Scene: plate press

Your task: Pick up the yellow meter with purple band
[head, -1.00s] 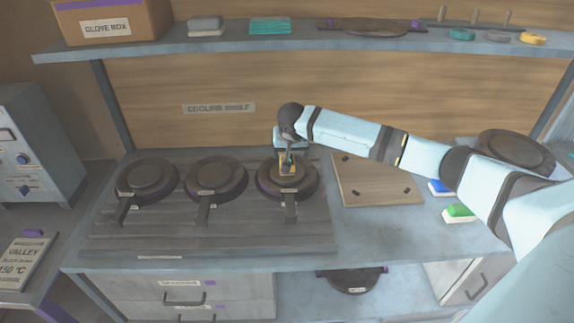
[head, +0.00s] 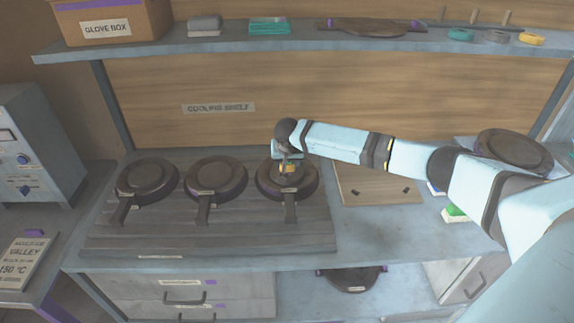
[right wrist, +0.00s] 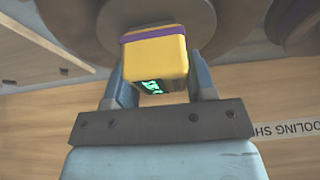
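The yellow meter (right wrist: 155,58) with a purple band (right wrist: 153,32) fills the space between my right gripper's fingers (right wrist: 157,82) in the right wrist view. No clear gap shows on either side, so the gripper looks shut on it. A small green display shows at its near end. In the head view, the meter (head: 286,169) is a small yellow patch over the rightmost round dark press (head: 306,190), under my right gripper (head: 287,162). Whether it still touches the press is hidden. My left gripper is not in view.
Two more dark presses (head: 147,178) (head: 215,182) stand to the left. A wooden board (head: 380,200) lies to the right, with a green-topped block (head: 455,212) beyond it. A shelf (head: 240,42) runs above the bench. The bench front (head: 380,245) is clear.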

